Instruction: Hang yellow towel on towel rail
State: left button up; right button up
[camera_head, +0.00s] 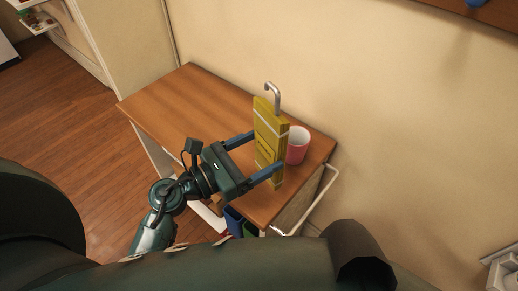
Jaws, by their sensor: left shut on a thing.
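The yellow towel (267,130) is a flat, upright slab with pale bands and a grey hook at its top. My left gripper (265,152) is shut on it, with one blue finger at each side edge. The towel is over the right part of the wooden table; I cannot tell whether its lower end touches the top. The towel rail (320,203) is a thin white bar along the table's right end, to the right of and below the towel. My right gripper is not in view.
A pink cup (297,146) stands on the table (185,108) just right of the towel, partly hidden by it. Blue and green items (236,222) show below the front edge. The table's left part is clear. A beige wall (400,110) rises behind.

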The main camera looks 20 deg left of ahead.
aim_at(265, 166)
pick_arm(q)
notch_tip(265, 166, down, 4)
jog(key=b, duration=0.3)
jog(key=shift+f, duration=0.15)
jog(key=shift+f+b, duration=0.5)
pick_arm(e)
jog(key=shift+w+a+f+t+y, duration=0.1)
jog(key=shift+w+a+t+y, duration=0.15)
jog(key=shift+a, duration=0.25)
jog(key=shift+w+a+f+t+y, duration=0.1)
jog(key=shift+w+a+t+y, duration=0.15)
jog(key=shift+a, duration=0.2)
pick_arm(q)
jog(key=shift+f+b, duration=0.3)
jog(key=shift+f, duration=0.05)
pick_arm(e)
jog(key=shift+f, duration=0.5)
pick_arm(q)
jog(key=shift+f+b, duration=0.35)
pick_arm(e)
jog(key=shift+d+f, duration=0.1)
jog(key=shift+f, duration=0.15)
pick_arm(q)
jog(key=o, duration=1)
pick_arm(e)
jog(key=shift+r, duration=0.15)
